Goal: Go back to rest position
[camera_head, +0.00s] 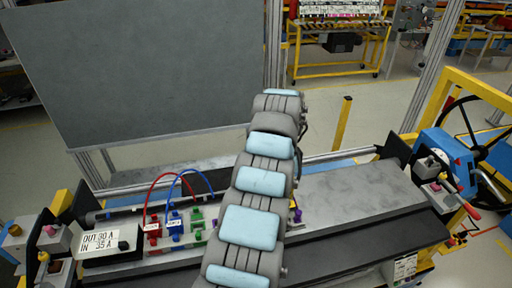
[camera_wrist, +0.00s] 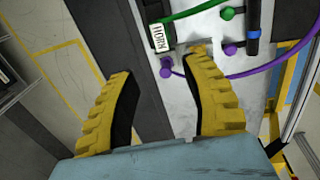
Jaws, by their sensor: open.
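My gripper (camera_wrist: 161,64) shows in the wrist view with its two yellow ribbed fingers spread apart and nothing between them. It is over the grey dashboard module, close to a module labelled HORN (camera_wrist: 161,39). A purple plug (camera_wrist: 166,72) shows just beyond the gap between the fingers. In the head view my arm crosses the middle of the dashboard module (camera_head: 355,195), and the gripper is hidden behind it.
A red cable (camera_head: 150,190) and a blue cable (camera_head: 190,172) arch up left of my arm, beside a display box (camera_head: 105,240). Green and purple cables (camera_wrist: 195,12) run near the fingers. A blue unit with a steering wheel (camera_head: 445,155) stands right. A large grey panel (camera_head: 150,70) stands behind.

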